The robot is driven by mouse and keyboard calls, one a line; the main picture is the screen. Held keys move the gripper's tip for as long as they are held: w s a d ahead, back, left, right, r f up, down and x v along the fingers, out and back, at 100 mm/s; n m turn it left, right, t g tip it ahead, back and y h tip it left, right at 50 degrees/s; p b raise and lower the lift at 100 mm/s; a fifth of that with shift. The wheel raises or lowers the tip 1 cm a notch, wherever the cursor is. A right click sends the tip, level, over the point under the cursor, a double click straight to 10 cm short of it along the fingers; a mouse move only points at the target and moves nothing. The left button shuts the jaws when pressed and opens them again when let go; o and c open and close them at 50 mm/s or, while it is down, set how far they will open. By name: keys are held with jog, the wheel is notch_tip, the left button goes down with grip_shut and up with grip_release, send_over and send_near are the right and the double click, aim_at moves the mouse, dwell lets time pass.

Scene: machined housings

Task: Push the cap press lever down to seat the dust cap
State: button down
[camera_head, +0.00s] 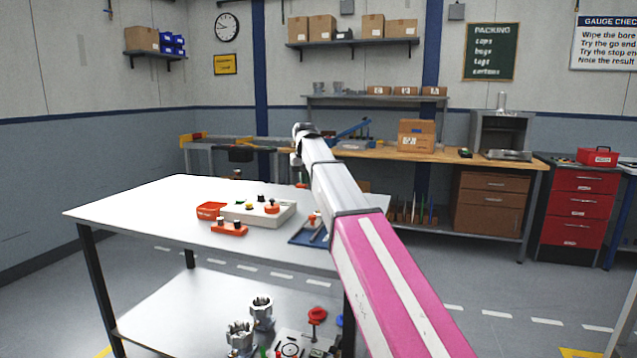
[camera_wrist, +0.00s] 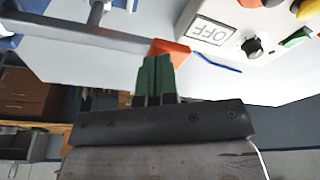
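The press lever shows in the wrist view as a grey bar (camera_wrist: 75,31) with an orange-red end (camera_wrist: 171,49). A round grey post (camera_wrist: 97,12) stands by the bar, and part of a blue body (camera_wrist: 8,38) shows at the left edge. My gripper (camera_wrist: 156,62) has green fingertips side by side with no clear gap, and nothing shows between them. The tips overlap the lever's orange-red end in this view; I cannot tell whether they touch it. In the head view a blue base (camera_head: 300,238) lies on the table, partly behind my arm. The dust cap cannot be made out.
A white control panel (camera_wrist: 285,58) with an OFF label and a black knob (camera_wrist: 252,46) lies close to the lever. On the white table (camera_head: 150,205) are a red bin (camera_head: 210,210) and an orange-red block (camera_head: 229,229). The table's left part is clear.

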jog(key=shift+f, duration=0.4)
jog(key=w+v, duration=0.2)
jog(key=v, duration=0.7)
jog(key=shift+a+r, duration=0.15)
jog(key=shift+r, duration=0.3)
dwell(0.5)
jog(key=shift+s, duration=0.1)
dwell(0.5)
